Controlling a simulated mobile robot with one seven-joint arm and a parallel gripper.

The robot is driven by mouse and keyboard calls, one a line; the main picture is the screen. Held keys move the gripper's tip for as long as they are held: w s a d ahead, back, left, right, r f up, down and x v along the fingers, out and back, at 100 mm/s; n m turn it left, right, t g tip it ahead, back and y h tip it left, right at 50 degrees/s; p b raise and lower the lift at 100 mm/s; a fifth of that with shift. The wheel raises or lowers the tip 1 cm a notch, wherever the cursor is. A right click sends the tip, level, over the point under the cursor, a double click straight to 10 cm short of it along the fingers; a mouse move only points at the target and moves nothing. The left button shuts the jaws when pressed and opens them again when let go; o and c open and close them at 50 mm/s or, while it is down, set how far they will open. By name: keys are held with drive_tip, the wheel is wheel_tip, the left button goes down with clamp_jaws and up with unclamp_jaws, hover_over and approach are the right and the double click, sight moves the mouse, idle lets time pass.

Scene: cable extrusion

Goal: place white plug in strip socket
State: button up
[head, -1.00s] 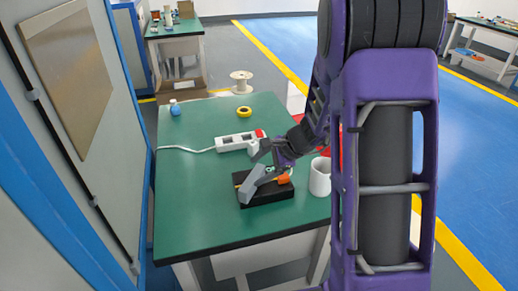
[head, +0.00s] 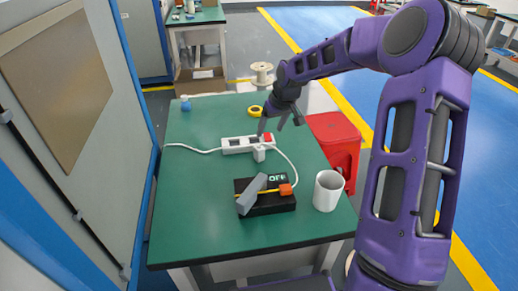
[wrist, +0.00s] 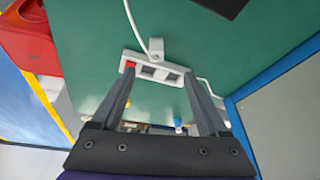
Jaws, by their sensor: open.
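The white plug (head: 259,153) is at the near long edge of the white power strip (head: 233,145), with its white cable curving right and toward the front. It also shows in the wrist view (wrist: 156,47), against the strip's edge and apart from my fingers. I cannot tell whether it touches the strip or stands on the table. The strip shows a red switch (wrist: 128,66) and two dark socket faces (wrist: 148,71) with no plug on them. My gripper (head: 280,127) is open and empty above the strip; its fingers also show in the wrist view (wrist: 158,80).
A black box (head: 268,207) with a grey lever and orange connector sits in front on the green table (head: 200,215). A white mug (head: 327,190) stands at right. Yellow tape (head: 254,111), a blue bottle (head: 185,103) and a spool (head: 262,73) are farther back. The left side is mostly clear.

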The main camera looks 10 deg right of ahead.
drive_tip(key=w+r+n, duration=0.1)
drive_tip(key=w+r, duration=0.1)
approach(260, 148)
drive_tip(key=x, duration=0.5)
drive_tip(key=shift+f+b, duration=0.3)
drive_tip(key=shift+b, duration=0.1)
drive_tip(key=shift+x, duration=2.65)
drive_tip(key=shift+w+a, duration=0.1)
drive_tip(key=shift+w, duration=0.05)
drive_tip(key=shift+r, duration=0.1)
clamp_jaws()
